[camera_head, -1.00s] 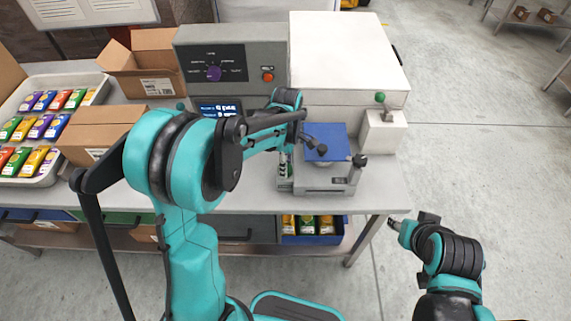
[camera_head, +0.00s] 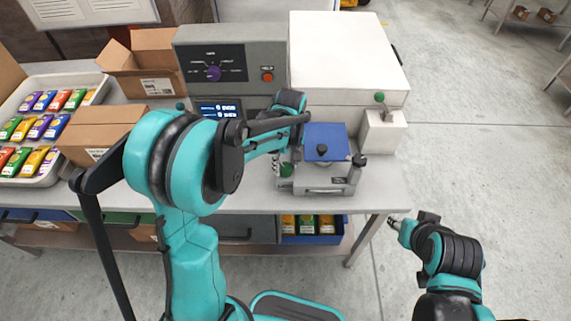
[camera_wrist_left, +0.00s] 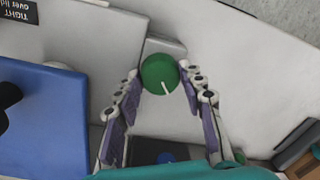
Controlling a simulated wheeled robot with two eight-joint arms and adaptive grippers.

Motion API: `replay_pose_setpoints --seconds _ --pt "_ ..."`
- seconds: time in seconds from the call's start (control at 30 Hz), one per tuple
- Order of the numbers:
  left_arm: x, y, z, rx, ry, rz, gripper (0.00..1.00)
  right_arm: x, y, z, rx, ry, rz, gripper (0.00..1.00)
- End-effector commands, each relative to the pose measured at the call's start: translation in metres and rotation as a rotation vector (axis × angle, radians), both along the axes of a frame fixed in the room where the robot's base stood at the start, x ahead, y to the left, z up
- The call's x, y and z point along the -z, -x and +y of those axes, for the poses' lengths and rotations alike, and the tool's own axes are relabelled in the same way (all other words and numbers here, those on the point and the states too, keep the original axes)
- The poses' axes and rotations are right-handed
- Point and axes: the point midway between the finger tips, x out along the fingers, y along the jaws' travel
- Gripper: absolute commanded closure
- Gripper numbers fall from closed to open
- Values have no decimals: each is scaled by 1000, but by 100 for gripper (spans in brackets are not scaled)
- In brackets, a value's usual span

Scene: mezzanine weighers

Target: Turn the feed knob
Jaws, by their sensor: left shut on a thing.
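A green knob (camera_wrist_left: 159,74) with a white pointer line sits between my left fingertips in the left wrist view. My left gripper (camera_wrist_left: 161,72) is shut on it, with a finger on each side. In the head view, the green knob (camera_head: 286,170) is low on the left side of the weigher (camera_head: 327,190), partly hidden by my left gripper (camera_head: 283,163) and arm. A purple dial (camera_head: 213,73) is on the grey control panel and nothing touches it. My right gripper (camera_head: 394,222) is off the table's right side, empty; its finger opening is unclear.
The weigher's blue plate (camera_head: 325,135) is right of the held knob. Cartons (camera_head: 100,130) and a tray of packets (camera_head: 47,178) fill the left.

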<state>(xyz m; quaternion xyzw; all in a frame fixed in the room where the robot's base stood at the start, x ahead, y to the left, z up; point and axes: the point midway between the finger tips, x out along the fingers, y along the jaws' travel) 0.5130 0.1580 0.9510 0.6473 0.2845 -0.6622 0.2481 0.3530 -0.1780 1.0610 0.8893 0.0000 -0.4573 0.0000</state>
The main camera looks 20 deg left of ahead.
Motion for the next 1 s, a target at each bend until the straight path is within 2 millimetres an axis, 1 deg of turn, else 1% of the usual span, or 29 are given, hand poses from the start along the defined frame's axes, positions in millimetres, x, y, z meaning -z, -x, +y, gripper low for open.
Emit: replay_pose_setpoints --seconds 1.0 --pt "0 2 0 965 0 0 90 -1 0 0 0 0 0 60"
